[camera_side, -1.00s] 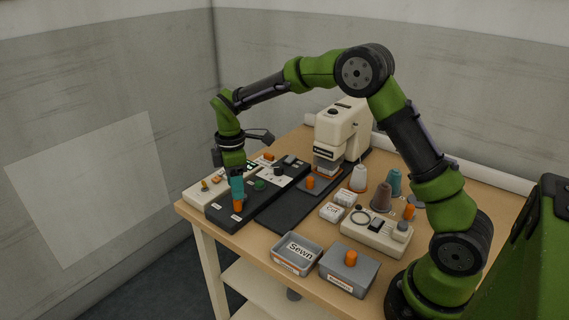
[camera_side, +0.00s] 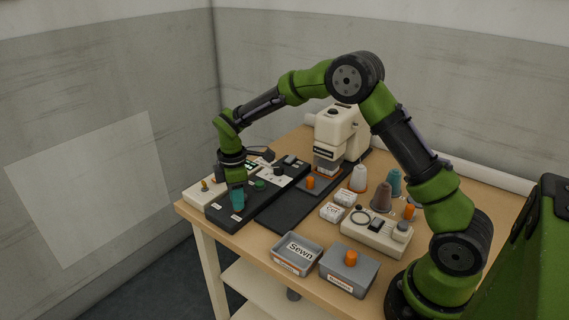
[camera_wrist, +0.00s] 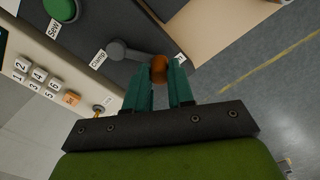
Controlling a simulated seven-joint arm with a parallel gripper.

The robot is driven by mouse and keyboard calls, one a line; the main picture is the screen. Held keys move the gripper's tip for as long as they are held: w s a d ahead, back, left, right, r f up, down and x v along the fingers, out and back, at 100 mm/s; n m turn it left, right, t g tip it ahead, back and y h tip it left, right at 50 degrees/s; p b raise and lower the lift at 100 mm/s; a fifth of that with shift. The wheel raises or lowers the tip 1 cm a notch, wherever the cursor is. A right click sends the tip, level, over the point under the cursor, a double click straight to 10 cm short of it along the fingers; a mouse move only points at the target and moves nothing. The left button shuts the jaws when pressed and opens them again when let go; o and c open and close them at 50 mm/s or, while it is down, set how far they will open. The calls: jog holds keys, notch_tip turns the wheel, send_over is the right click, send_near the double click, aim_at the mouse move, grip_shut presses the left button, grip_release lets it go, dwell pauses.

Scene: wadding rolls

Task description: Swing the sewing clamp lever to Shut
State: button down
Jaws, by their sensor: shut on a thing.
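The clamp lever (camera_wrist: 128,53) is a grey arm on the dark panel (camera_wrist: 90,25), with a round pivot at its left end and an orange knob (camera_wrist: 159,67) at its right end. A "Clamp" label (camera_wrist: 98,59) lies beside the pivot. My gripper (camera_wrist: 160,78) has its teal fingers closed around the knob, one on each side. In the side view my gripper (camera_side: 237,203) points down at the front left of the panel, and its fingers hide the knob. The lettering of the small labels there is too small to read.
A green "Sew" button (camera_wrist: 62,10) and a white keypad unit (camera_wrist: 30,65) are near the lever. The sewing machine (camera_side: 342,133) stands behind to the right. A "Sewn" tray (camera_side: 277,264) and a grey box (camera_side: 349,281) are at the front. The table edge is close.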

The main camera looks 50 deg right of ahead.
jog(key=shift+w+m, duration=0.1)
jog(key=shift+m, duration=0.2)
jog(key=shift+w+a+m, duration=0.3)
jog(key=shift+w+m, duration=0.3)
jog(key=shift+m, duration=0.6)
jog(key=w+m, duration=0.1)
jog(key=m, duration=0.1)
jog(key=shift+w+m, duration=0.1)
jog(key=shift+m, duration=0.3)
jog(key=w+m, duration=0.1)
jog(key=m, duration=0.2)
jog(key=shift+w, duration=0.35)
jog(key=shift+w+d+m, duration=0.15)
jog(key=shift+w+m, duration=0.15)
jog(key=shift+m, duration=0.5)
jog(key=shift+w+d+m, duration=0.15)
jog(key=shift+w+m, duration=0.1)
jog(key=shift+m, duration=0.55)
jog(key=shift+w, duration=0.1)
jog(key=c, duration=1)
grip_release()
